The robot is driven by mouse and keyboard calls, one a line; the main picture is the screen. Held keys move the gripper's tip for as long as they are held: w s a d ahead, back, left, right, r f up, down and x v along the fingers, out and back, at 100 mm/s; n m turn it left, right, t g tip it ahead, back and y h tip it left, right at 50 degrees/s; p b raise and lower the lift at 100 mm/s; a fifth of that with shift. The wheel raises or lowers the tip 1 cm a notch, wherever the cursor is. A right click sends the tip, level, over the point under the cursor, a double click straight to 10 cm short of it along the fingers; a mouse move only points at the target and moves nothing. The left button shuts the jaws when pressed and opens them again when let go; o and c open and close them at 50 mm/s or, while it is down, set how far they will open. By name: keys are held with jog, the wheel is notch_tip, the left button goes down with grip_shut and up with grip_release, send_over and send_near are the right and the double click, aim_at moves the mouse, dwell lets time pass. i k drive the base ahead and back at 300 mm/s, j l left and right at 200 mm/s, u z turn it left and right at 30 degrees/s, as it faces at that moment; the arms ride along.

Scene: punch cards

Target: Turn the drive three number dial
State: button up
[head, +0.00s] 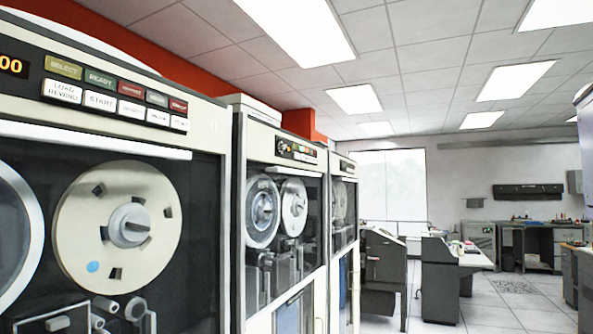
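Three tape drives stand in a row along the left. The nearest drive (216,95) has an orange digit display (12,65) reading "00", cut off by the left edge, beside two rows of labelled buttons (115,94). The middle drive (238,190) has a small control panel (298,150) with lit buttons and a dark round shape (283,147) at its left end, too small to tell whether it is a dial. The farthest drive (351,160) shows narrowly at an angle. I cannot tell which drive is number three. My gripper is not in view.
Grey consoles (383,268) and a desk unit (440,283) stand beyond the drives. A workbench (535,243) is at the back wall, and a cabinet (570,275) is at right. The tiled floor (505,305) between them looks clear.

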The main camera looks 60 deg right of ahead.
aim_at(280, 146)
jog(key=z, duration=1.2)
